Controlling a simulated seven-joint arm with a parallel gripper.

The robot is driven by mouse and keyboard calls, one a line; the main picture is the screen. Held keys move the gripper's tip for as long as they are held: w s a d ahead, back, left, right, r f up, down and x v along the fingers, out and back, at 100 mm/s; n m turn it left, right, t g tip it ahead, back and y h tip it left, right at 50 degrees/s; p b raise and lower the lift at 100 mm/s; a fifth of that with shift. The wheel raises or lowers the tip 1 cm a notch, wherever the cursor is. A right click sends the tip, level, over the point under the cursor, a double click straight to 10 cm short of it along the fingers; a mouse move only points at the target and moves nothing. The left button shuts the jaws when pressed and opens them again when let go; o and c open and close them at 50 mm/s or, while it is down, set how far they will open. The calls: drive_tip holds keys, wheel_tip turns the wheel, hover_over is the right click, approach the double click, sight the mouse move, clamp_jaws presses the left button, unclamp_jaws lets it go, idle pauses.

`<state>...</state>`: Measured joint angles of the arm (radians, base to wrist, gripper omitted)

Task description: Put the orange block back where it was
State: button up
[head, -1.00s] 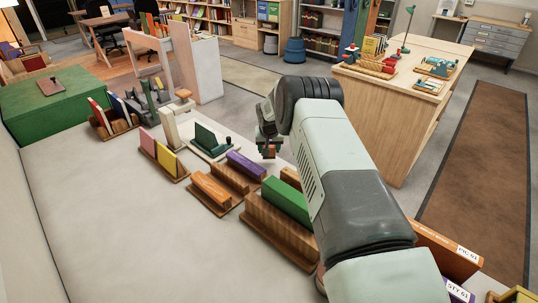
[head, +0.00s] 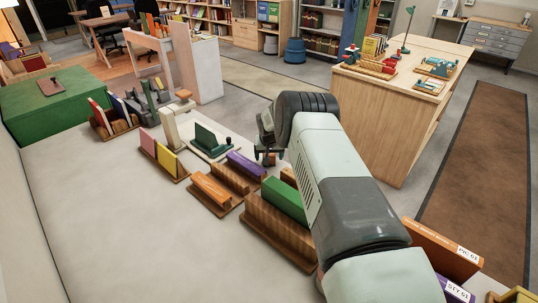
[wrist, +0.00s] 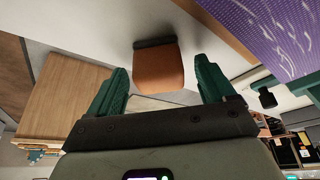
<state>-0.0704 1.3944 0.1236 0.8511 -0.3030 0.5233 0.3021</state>
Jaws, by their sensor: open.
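My gripper (head: 268,158) is at the far edge of the light table, beyond the purple block (head: 245,166). In the wrist view my gripper (wrist: 162,76) is open, its two green fingers wide apart. A small orange-brown block (wrist: 160,68) with a dark end lies between and just beyond the fingertips, with gaps to both sides. I cannot make this block out clearly in the head view now. A longer orange block (head: 212,189) lies in a wooden holder (head: 225,207) at mid-table. I cannot tell which one the task means.
A green block (head: 285,199) stands in a wooden holder nearer me. Left of my gripper is a green panel (head: 205,137) on a white base, then a holder with pink and yellow boards (head: 165,160). The table's left part (head: 90,210) is bare. A wooden desk (head: 395,120) stands right.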

drive_tip(key=w+d+v, duration=0.1)
drive_tip(key=d+v, duration=0.1)
drive_tip(key=v, duration=2.6)
drive_tip(key=s+d+r, duration=0.3)
drive_tip(key=s+r, duration=1.1)
drive_tip(key=s, duration=0.1)
drive_tip(key=s+d+r, duration=0.1)
drive_tip(key=s, duration=1.2)
drive_tip(key=s+d+r+t, duration=0.1)
drive_tip(key=s, duration=1.3)
drive_tip(key=shift+r, duration=0.3)
